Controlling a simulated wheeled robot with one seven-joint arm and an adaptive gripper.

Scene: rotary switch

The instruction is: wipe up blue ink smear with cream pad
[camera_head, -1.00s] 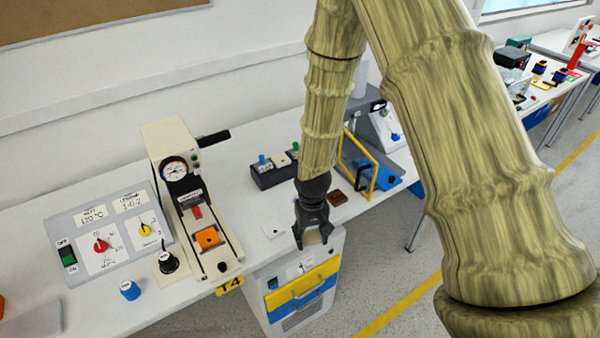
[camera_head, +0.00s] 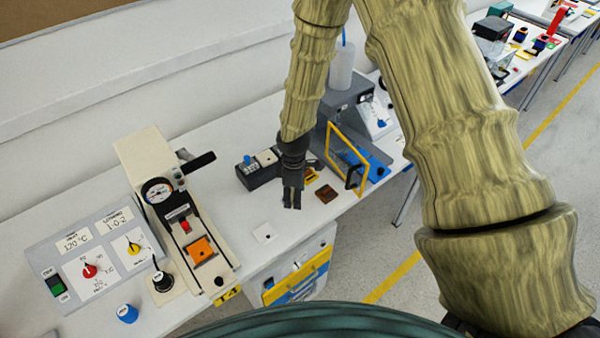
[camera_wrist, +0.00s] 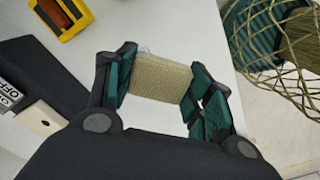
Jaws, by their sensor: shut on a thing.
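I cannot make out the pad in the head view. A small pale bluish patch (camera_wrist: 145,50) shows at the pad's far edge in the wrist view; I cannot tell whether it is ink. No clear blue smear shows, and the surface under the pad is hidden.
A dark switch block (camera_head: 258,176) stands behind my gripper. A brown block (camera_head: 326,193) and a yellow-framed shield (camera_head: 345,152) are to the right. A press (camera_head: 180,220) and a control panel (camera_head: 95,255) stand left. The bench's front edge is close.

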